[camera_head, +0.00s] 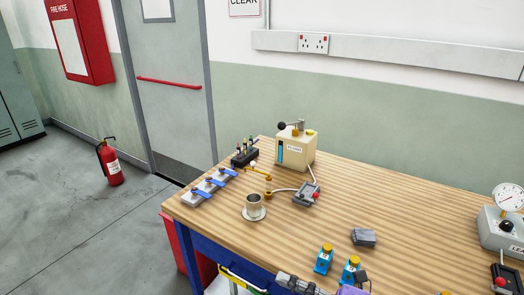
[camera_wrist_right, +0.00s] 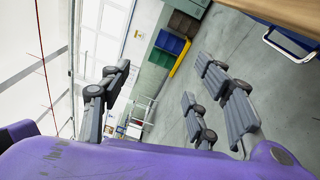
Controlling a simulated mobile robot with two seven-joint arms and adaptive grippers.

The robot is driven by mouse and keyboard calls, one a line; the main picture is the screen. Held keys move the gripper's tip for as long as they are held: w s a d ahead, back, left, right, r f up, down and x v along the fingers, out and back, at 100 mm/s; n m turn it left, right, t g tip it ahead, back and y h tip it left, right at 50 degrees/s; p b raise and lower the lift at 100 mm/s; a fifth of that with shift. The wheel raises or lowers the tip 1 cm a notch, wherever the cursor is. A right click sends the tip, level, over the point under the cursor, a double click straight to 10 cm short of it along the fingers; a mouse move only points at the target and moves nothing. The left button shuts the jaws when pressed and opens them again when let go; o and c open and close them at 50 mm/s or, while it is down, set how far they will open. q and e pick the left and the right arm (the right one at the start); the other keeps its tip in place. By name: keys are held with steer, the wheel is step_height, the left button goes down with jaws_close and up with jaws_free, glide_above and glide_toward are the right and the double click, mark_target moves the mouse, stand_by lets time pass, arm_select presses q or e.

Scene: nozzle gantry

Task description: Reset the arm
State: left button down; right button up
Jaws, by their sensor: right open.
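My right gripper shows in the right wrist view (camera_wrist_right: 160,82), with its grey jointed fingers spread apart and nothing between them. Its purple body fills the bottom of that view. In the head view, part of my right arm's purple body and grey fingers shows at the bottom edge, mostly cut off, near the front of the wooden table (camera_head: 400,205). My left gripper is not in view. A small brass-coloured arm (camera_head: 258,172) stands on the table behind a metal cup (camera_head: 254,201) on a saucer.
The middle right tabletop is clear. A fire extinguisher (camera_head: 111,163) stands on the floor.

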steer(key=s+d+f+m+t+h+p, duration=0.1)
steer(key=d+f+m+t+h, duration=0.4)
steer(key=m, duration=0.6)
steer(key=s+d+f+m+t+h, duration=0.25)
steer(key=d+f+m+h, duration=0.4)
steer(key=m, duration=0.35)
steer(key=s+d+f+m+g+h, duration=0.2)
steer(key=s+f+m+g+h, duration=0.3)
steer(key=s+f+m, duration=0.6)
steer(key=s+f+g, duration=0.1)
steer(key=s+f, duration=0.3)
steer(key=s, duration=0.1)
steer(key=shift+s+d+p, duration=0.15)
steer(key=shift+d+p, duration=0.25)
